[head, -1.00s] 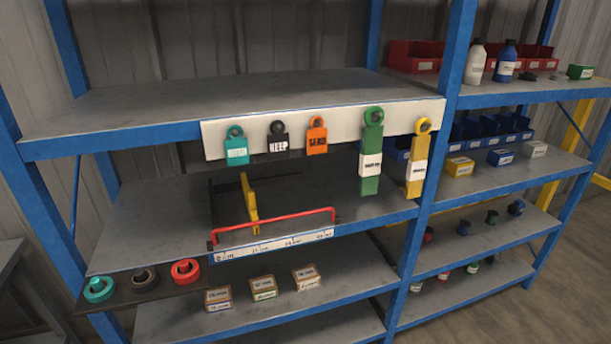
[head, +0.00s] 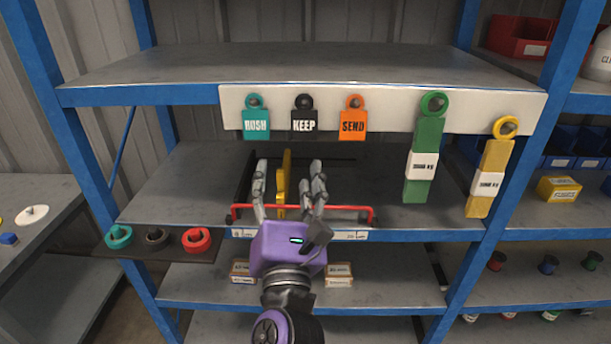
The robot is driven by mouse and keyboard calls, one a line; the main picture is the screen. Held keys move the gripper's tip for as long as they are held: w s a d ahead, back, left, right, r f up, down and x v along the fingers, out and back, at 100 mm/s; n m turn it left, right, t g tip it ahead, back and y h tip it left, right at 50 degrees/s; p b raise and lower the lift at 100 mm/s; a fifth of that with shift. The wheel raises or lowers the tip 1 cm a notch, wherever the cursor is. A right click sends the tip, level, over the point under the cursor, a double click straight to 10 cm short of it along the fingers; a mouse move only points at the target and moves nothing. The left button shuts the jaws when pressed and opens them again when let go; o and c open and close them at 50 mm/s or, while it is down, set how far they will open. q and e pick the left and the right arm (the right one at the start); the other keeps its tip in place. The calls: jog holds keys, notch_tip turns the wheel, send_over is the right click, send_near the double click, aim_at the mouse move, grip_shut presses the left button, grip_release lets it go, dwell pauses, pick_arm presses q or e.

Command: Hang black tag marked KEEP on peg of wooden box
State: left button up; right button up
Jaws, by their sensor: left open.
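The black tag marked KEEP (head: 304,123) hangs by its ring on a white rail (head: 385,113) along the upper shelf's front edge. A teal tag (head: 256,123) hangs left of it and an orange SEND tag (head: 352,123) right of it. My left gripper (head: 289,172) is open, fingers up, below the KEEP tag and apart from it. Small wooden boxes show on the lower shelf, one at left (head: 240,272) and one at right (head: 339,275); my gripper hides the space between them. I cannot make out a peg on either. My right gripper is not in view.
A red bar (head: 350,208) spans the middle shelf's front, close to my left gripper's fingers. A yellow upright piece (head: 281,190) shows between the fingers. Longer green (head: 424,155) and yellow (head: 488,180) tags hang at right. Teal, black and red rings (head: 197,239) sit at left.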

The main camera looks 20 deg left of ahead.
aim_at(304, 130)
pick_arm(q)
jog(key=w+r+n, duration=0.1)
jog(key=w, duration=0.2)
jog(key=w+r+n+h, duration=0.1)
jog(key=w, duration=0.2)
jog(key=w+r+n+p, duration=0.1)
jog(key=w, duration=0.2)
jog(key=shift+w+g+h, duration=0.35)
jog(key=shift+g+h, duration=0.05)
jog(key=shift+w+a, duration=0.15)
jog(key=shift+w, duration=0.4)
jog(key=c, duration=0.8)
